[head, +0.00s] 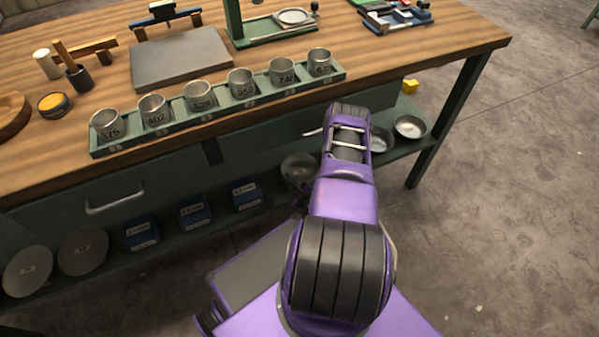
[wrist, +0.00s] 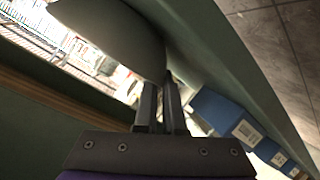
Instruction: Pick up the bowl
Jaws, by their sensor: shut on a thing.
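A grey metal bowl (wrist: 112,32) fills the upper left of the wrist view, tilted in that picture. My gripper (wrist: 166,88) has its two fingers close together at the bowl's edge, shut on it. In the head view a metal bowl (head: 298,168) shows just left of my purple arm, in front of the bench's lower shelf. It appears to be the held one. My arm hides most of the gripper there, and I cannot tell the bowl's exact height above the shelf.
Two more bowls, a nearer one (head: 381,141) and a farther one (head: 410,127), sit on the lower shelf (head: 428,145) right of my arm. Blue boxes (head: 194,213) and round discs (head: 82,250) stand on its left. The wooden benchtop (head: 420,55) overhangs, holding a green rack (head: 180,125) of numbered cups.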

